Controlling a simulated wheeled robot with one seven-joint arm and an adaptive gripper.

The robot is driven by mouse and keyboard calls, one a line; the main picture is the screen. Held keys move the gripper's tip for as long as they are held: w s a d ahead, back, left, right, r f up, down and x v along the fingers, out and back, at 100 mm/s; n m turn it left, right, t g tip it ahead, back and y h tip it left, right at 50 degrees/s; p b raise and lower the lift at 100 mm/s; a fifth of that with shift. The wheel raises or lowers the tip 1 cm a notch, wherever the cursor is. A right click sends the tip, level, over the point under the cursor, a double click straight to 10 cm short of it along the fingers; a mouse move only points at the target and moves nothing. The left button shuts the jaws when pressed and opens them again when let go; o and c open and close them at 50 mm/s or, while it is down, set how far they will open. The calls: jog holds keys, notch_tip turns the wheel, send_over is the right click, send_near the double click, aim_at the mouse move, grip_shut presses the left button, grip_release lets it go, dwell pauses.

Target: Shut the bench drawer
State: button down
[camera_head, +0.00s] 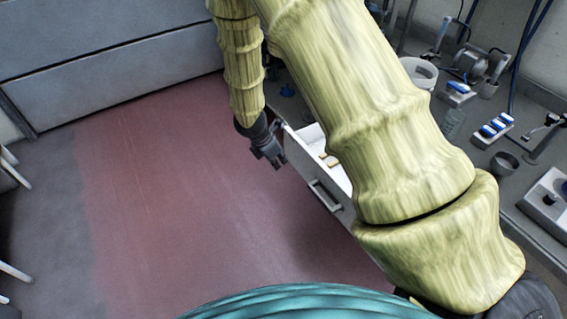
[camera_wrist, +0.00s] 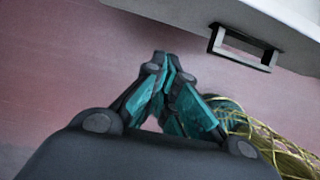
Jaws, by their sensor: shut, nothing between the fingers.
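The bench drawer (camera_head: 302,163) is white and stands pulled out under the bench, with a few small tan pieces inside it. Its handle (camera_head: 324,196) is a dark bracket on the front face, and the handle also shows in the wrist view (camera_wrist: 243,47) at the upper right. My gripper (camera_head: 272,159) hangs near the far front corner of the drawer. In the wrist view its teal fingers (camera_wrist: 167,68) meet at the tips with nothing between them. They are apart from the handle, to its lower left. My arm hides much of the drawer and the bench edge.
The reddish floor (camera_head: 180,190) in front of the drawer is clear.

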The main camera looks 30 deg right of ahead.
jog(key=d+f+p, duration=0.3)
jog(key=d+f, duration=0.4)
jog(key=f, duration=0.1)
jog(key=shift+w+f, duration=0.15)
jog(key=shift+w, duration=0.15)
jog(key=shift+d+p, duration=0.15)
jog(key=shift+p, duration=0.15)
